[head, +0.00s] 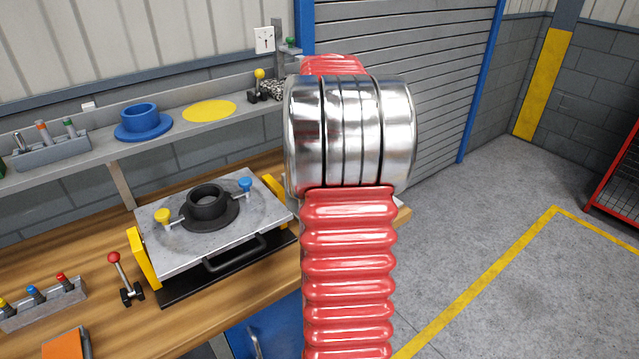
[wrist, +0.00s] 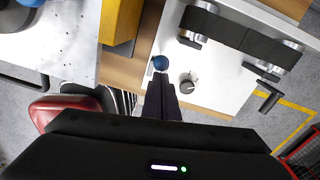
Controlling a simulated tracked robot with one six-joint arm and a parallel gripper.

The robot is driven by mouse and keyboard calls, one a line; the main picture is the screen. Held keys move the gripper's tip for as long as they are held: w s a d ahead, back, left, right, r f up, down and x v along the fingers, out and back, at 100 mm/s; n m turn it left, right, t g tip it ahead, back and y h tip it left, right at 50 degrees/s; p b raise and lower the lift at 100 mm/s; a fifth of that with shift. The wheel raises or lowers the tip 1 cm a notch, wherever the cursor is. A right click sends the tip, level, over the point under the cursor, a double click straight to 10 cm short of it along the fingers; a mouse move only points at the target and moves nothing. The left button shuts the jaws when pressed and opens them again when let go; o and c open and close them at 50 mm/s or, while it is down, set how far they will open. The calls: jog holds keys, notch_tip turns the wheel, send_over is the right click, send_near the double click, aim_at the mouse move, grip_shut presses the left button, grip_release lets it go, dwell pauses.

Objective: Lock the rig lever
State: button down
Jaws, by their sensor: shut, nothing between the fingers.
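In the wrist view a small blue ball knob (wrist: 160,63) sits at the left edge of a white panel (wrist: 215,82). It may be the rig lever's knob; its stem is hidden. My gripper (wrist: 160,78) is shut and empty, its dark fingertips just short of the knob; I cannot tell whether they touch it. A dial (wrist: 189,84) and a black and chrome unit (wrist: 235,33) are on the panel. In the head view my red arm hides the gripper and most of this panel. A red-knobbed lever (head: 120,280) stands on the bench, left of the pallet.
A metal pallet plate (head: 165,250) with a black hub (head: 207,207) lies between yellow blocks (head: 146,258), left of my arm. Its right yellow block (wrist: 121,20) is close left of my fingers. A shelf (head: 170,128) behind holds a blue flange (head: 142,124) and a yellow-knobbed lever (head: 259,80).

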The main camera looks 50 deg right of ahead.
notch_tip(320, 180, up, 11)
jog(key=d, duration=0.1)
jog(key=shift+r, duration=0.2)
dwell(0.6)
dwell(0.6)
